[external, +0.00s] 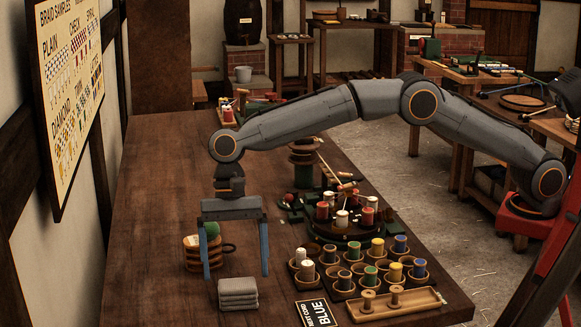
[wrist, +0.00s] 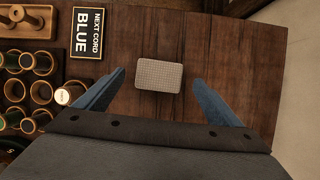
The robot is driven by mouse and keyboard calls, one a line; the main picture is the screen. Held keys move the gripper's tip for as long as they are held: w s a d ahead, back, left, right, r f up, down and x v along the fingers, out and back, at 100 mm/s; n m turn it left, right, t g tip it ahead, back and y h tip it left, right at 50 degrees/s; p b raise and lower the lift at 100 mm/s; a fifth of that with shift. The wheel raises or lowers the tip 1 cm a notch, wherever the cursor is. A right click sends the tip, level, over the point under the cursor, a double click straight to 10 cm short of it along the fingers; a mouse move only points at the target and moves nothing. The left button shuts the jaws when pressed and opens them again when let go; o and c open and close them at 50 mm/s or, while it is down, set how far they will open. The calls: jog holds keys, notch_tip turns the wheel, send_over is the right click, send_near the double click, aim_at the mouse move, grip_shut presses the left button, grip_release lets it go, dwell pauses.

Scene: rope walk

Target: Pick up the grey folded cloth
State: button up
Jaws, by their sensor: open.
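The grey folded cloth (external: 238,293) lies flat on the dark wooden table, a small stack of folded layers near the table's front. It also shows in the wrist view as a pale rectangle (wrist: 159,77), just beyond and between my fingertips. My gripper (external: 236,275) is open and empty, its two blue fingers pointing down. In the external view the fingers hang behind the cloth, apart from it. In the wrist view the gripper's fingers (wrist: 158,80) stand to either side of the line to the cloth, with nothing between them.
A round wooden stack with a green ball (external: 212,229) stands by the left finger. Several cups with spools (external: 345,280) stand right of the cloth. A "BLUE" sign (external: 316,312) and a spool tray (external: 390,304) lie near the front. The table's left side is clear.

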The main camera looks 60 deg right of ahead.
aim_at(237, 283)
jog(key=shift+p+x, duration=0.5)
jog(key=shift+x, duration=1.85)
jog(key=shift+d, duration=0.1)
jog(key=c, duration=1.2)
jog(key=shift+o, duration=0.2)
